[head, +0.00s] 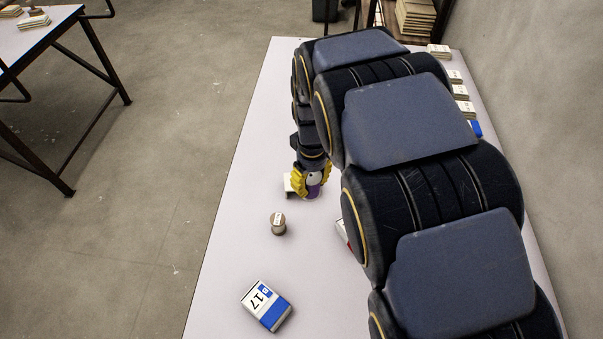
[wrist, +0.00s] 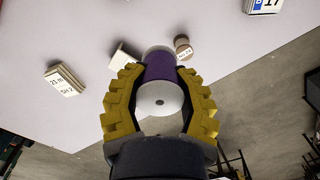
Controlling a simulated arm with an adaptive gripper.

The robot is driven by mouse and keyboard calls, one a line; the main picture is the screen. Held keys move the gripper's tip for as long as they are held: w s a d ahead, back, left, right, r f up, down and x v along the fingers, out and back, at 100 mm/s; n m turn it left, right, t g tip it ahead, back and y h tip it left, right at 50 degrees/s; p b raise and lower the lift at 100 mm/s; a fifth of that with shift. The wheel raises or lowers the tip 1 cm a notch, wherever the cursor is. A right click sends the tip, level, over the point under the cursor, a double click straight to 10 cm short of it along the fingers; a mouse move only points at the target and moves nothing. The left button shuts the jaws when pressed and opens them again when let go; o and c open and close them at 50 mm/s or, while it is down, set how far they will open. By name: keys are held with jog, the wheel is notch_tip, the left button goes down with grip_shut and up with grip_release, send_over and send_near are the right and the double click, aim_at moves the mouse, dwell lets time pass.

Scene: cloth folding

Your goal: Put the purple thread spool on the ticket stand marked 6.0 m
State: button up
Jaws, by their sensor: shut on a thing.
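My gripper (head: 312,181) has yellow ribbed fingers, which also show in the wrist view (wrist: 160,72). It is shut on the purple thread spool (wrist: 159,66), with one finger on each side. The spool's white end faces the wrist camera; in the head view its purple side (head: 312,192) shows below the fingers. Whether the spool touches the table is unclear. A white block-like stand (head: 289,185) is close beside it, also in the wrist view (wrist: 122,55); its marking is hidden. No readable 6.0 m mark shows in either view.
A brown spool with a white label (head: 278,224) stands nearby. A blue and white box marked 17 (head: 266,305) lies at the near end. Several small ticket stands (head: 460,92) line the right edge. A lettered stand (wrist: 63,80) is left in the wrist view. My arm hides much of the table.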

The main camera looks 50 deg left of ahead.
jog(key=w+a+f, duration=0.2)
jog(key=a, duration=0.1)
jog(key=w+a+f, duration=0.1)
jog(key=a+f, duration=0.2)
jog(key=w+a+f, duration=0.2)
jog(key=a+f, duration=0.1)
jog(key=a, duration=0.1)
jog(key=shift+w+f, duration=0.25)
jog(key=shift+w, duration=0.1)
jog(key=shift+w+f, duration=0.1)
jog(key=shift+f, duration=0.15)
jog(key=shift+a+f, duration=0.1)
jog(key=shift+f, duration=1.4)
jog(key=shift+f, duration=0.15)
jog(key=o, duration=0.9)
